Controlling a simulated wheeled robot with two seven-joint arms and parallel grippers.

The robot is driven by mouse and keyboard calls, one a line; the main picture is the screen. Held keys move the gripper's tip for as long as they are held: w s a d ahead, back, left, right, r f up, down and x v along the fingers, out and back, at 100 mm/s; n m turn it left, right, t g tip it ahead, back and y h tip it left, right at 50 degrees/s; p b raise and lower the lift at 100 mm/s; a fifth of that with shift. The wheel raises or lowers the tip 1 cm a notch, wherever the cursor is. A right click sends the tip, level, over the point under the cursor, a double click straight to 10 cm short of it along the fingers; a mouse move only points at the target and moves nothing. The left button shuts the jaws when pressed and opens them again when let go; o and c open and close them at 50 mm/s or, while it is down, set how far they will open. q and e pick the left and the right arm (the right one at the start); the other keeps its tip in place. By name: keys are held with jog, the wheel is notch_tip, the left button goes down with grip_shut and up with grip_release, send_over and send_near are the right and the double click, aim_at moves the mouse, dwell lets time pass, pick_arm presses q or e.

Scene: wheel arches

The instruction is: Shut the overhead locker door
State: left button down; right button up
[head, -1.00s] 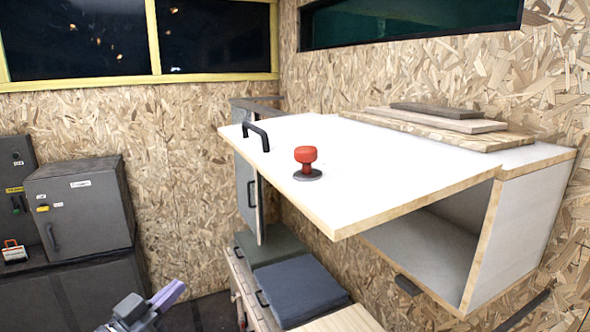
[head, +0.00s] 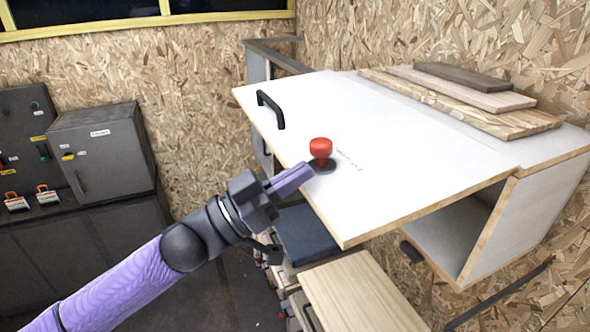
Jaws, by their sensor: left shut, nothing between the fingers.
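The overhead locker (head: 528,222) is a white box with raw wood edges on the right wall. Its white door (head: 385,165) is open, raised and sticking out roughly level from the locker's top. A black handle (head: 272,108) is near the door's far outer corner. A red knob (head: 320,149) on a dark round base stands on the door's upper face. My left gripper (head: 304,174) is shut and empty, with purple fingers, at the door's outer edge close to the knob. I cannot tell whether it touches the door. My right gripper is out of view.
Wooden boards (head: 460,95) lie stacked on the locker's top. Below the door are a dark cushion (head: 303,235) and a pale wooden top (head: 362,295). Grey cabinets (head: 101,155) stand at the left. Open floor shows between them and the bench.

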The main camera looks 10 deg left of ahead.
pick_arm(q)
jog(key=shift+f, duration=0.75)
